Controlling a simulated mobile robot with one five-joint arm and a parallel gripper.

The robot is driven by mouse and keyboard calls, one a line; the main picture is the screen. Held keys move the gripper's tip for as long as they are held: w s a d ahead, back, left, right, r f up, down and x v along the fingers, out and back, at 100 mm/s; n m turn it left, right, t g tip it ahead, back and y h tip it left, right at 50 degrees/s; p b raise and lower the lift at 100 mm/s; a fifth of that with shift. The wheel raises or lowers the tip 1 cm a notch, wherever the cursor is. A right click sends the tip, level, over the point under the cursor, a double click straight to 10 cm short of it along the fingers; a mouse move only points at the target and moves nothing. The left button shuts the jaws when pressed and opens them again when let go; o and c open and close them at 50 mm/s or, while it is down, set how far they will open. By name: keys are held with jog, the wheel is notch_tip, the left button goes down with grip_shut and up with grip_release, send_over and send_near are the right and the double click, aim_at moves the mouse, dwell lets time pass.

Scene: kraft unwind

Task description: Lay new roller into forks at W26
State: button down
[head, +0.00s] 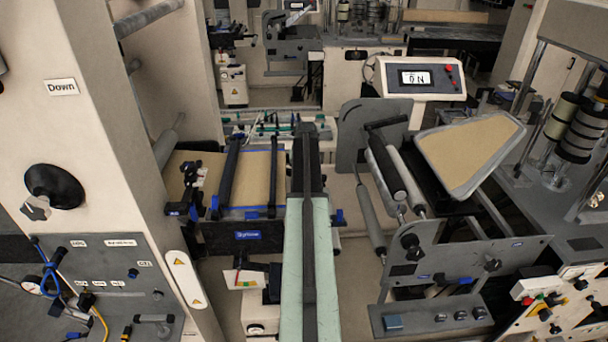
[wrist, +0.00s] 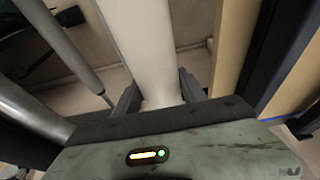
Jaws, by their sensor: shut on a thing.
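In the wrist view my gripper (wrist: 159,92) has one dark finger on each side of a pale, smooth roller (wrist: 148,45) and is shut on it. The roller runs away from the gripper toward the top edge of the picture. Its far end is out of frame. In the head view my arm runs up the middle, and I cannot make out the fingers or the held roller there. I cannot read a W26 mark, so I cannot tell which brackets are the forks.
Left of my arm is a splice table with brown kraft web (head: 256,180) and dark bars. Right of it, a grey-framed stand carries several rollers (head: 395,178) and a brown-faced panel (head: 468,150). A white column (head: 95,150) stands close at left. A display box (head: 418,78) is behind.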

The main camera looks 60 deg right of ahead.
jog(key=shift+f+b, duration=1.2)
jog(key=shift+f, duration=0.2)
jog(key=shift+f, duration=0.25)
jog(key=c, duration=0.6)
grip_release()
jog(key=shift+r, duration=0.1)
jog(key=p+v, duration=0.7)
jog(key=v, duration=0.1)
